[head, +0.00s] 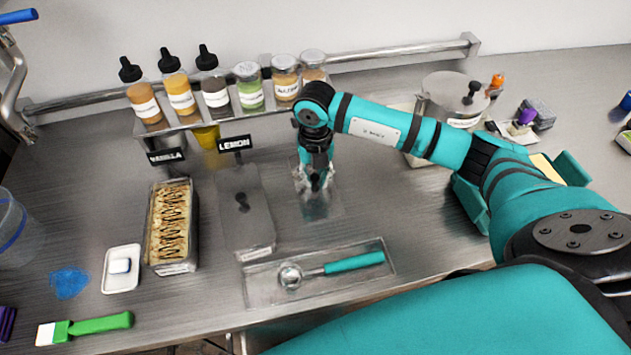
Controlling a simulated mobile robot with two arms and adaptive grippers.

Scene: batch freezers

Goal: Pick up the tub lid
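The LEMON tub (257,246) has a grey cover with a dark knob. My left gripper is not in view.
A clear tray (255,290) with a teal-handled scoop (340,266) lies in front. Bottles and jars stand on a rack (215,116) at the back. A white dish (121,283), a blue cloth (69,281) and a green brush (100,325) lie at the left.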

